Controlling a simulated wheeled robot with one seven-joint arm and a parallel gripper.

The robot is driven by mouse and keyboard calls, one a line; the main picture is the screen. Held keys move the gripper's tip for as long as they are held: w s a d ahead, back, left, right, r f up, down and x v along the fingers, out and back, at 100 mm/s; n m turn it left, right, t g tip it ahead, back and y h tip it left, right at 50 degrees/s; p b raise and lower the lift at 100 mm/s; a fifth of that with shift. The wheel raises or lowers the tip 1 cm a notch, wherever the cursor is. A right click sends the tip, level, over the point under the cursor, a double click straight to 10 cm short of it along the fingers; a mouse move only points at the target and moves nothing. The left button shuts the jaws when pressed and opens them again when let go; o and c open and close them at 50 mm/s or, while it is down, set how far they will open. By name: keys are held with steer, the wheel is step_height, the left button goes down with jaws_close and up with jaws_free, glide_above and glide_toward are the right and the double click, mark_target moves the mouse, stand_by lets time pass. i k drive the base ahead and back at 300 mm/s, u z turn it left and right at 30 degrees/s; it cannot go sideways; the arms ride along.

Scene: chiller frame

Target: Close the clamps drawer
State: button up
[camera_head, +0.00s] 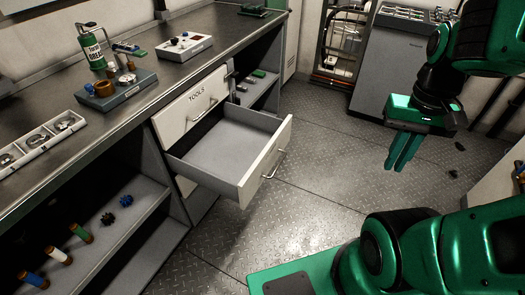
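A light grey drawer (227,145) stands pulled well out of the bench unit, below a shut drawer front marked TOOLS (193,105). The inside of the open drawer looks empty. Its front panel faces right and carries a bar handle (273,164); any label on that front cannot be read from here. My green gripper (401,165) hangs in the air to the right of the open drawer, fingers pointing down, clearly apart from it. The fingers show close together and partly overlapping, with nothing seen between them; their opening is unclear.
Open shelves lie left of and behind the drawer. The metal floor (320,165) between drawer and gripper is clear. A grey cabinet (390,75) stands at the back.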

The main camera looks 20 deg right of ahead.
mark_target(232, 160)
steer(key=u, duration=0.05)
steer(key=i, duration=0.85)
steer(key=u, duration=0.2)
